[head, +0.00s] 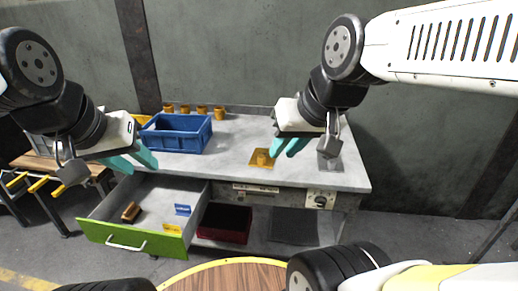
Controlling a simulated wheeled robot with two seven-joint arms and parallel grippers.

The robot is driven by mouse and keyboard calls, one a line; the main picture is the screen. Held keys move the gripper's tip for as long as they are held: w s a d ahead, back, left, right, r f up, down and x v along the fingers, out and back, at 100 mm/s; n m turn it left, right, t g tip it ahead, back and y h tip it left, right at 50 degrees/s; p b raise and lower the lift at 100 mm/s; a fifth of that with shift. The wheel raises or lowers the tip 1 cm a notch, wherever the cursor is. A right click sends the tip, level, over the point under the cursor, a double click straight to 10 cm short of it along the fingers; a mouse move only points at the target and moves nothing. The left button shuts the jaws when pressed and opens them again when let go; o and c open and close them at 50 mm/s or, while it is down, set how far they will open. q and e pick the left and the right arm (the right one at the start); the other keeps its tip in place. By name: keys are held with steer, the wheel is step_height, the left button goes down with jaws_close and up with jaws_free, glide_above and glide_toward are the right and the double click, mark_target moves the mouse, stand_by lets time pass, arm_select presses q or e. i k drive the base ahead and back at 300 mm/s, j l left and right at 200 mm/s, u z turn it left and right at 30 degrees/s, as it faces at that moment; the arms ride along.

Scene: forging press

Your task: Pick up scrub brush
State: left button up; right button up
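A small brown block-like object (131,212), which looks like the scrub brush, lies in the left part of the open drawer (130,240) with the green front. My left gripper (141,168) has teal fingers that stand apart with nothing between them. It is above the drawer's back left area, clear of the brush. My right gripper (285,152) is over the table to the right, with its teal fingers apart and empty. It is far from the brush.
A blue crate (177,133) stands on the grey table (226,155), with several orange-brown cylinders behind it. A yellow plate with a knob (262,159) lies near my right gripper. Blue and yellow labels (182,210) are in the drawer. A dark red bin (224,223) sits below the table.

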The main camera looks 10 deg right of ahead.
mark_target(133, 212)
steer(key=i+j, duration=0.15)
steer(key=j, duration=0.2)
steer(key=i+j, duration=0.15)
steer(key=j, duration=0.25)
steer(key=i+j, duration=0.2)
steer(key=j, duration=0.15)
